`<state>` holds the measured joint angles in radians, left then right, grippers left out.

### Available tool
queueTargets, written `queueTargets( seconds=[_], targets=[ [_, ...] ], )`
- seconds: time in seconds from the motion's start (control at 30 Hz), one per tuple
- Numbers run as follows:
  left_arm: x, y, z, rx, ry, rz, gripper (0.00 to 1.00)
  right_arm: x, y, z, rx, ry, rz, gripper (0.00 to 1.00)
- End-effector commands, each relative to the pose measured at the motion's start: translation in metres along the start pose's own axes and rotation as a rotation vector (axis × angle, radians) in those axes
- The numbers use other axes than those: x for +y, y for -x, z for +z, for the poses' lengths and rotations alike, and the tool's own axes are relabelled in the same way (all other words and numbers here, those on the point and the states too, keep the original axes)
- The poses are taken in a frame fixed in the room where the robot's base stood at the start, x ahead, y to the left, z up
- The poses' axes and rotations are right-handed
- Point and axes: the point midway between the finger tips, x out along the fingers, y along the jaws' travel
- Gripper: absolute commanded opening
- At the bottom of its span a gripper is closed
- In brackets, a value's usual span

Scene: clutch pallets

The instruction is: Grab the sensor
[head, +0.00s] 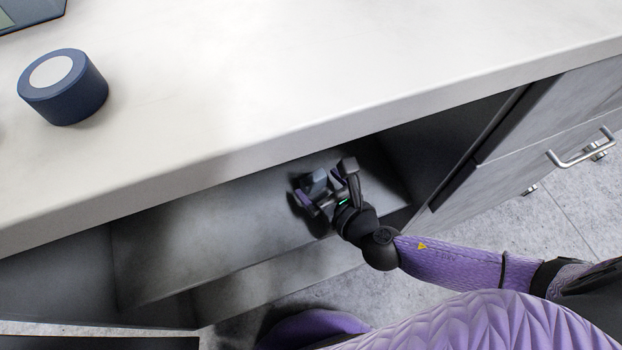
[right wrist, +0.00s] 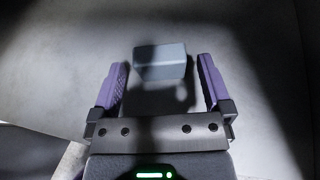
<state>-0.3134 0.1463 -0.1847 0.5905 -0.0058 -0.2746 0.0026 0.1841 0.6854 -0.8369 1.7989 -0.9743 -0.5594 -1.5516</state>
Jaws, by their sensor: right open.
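The sensor looks like a small blue-grey box (head: 314,180) on the shelf inside the open cabinet under the counter. It also shows in the right wrist view (right wrist: 160,62), ahead of the palm and near the fingertips. My right gripper (head: 319,187) reaches into the cabinet. In the wrist view its purple fingers (right wrist: 163,72) are open, one on each side of the box, with gaps on both sides. A dark shadow lies between the box and the palm. My left gripper is not in view.
The pale countertop (head: 300,75) overhangs the cabinet shelf (head: 200,240). A dark blue round object with a light top (head: 63,86) stands on the counter. Drawers with a metal handle (head: 583,150) are at the right. The shelf left of the gripper is clear.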

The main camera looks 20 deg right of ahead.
Motion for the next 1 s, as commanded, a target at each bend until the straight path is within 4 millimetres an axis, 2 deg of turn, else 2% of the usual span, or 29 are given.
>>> queueTargets(
  seconds=[0.03,0.13,0.37,0.47,0.77,0.8,1.0],
  targets=[
    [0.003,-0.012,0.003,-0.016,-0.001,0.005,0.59,0.001,-0.013,-0.007,0.003,-0.002,0.001,1.00],
    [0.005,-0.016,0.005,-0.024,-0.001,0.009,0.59,0.001,-0.026,-0.005,0.004,-0.001,0.000,1.00],
    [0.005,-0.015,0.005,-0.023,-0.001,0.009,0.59,0.001,-0.029,-0.001,0.003,0.000,0.000,1.00],
    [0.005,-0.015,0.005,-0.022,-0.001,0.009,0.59,0.001,-0.028,-0.001,0.002,0.000,0.000,0.83],
    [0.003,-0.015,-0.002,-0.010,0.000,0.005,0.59,0.001,-0.028,-0.001,0.002,0.000,0.000,0.20],
    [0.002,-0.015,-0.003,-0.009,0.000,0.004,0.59,0.001,-0.028,-0.001,0.002,0.000,0.000,0.15],
    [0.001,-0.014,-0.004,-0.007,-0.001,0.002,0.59,0.001,-0.028,0.001,0.002,0.000,0.000,0.15]
  ],
)
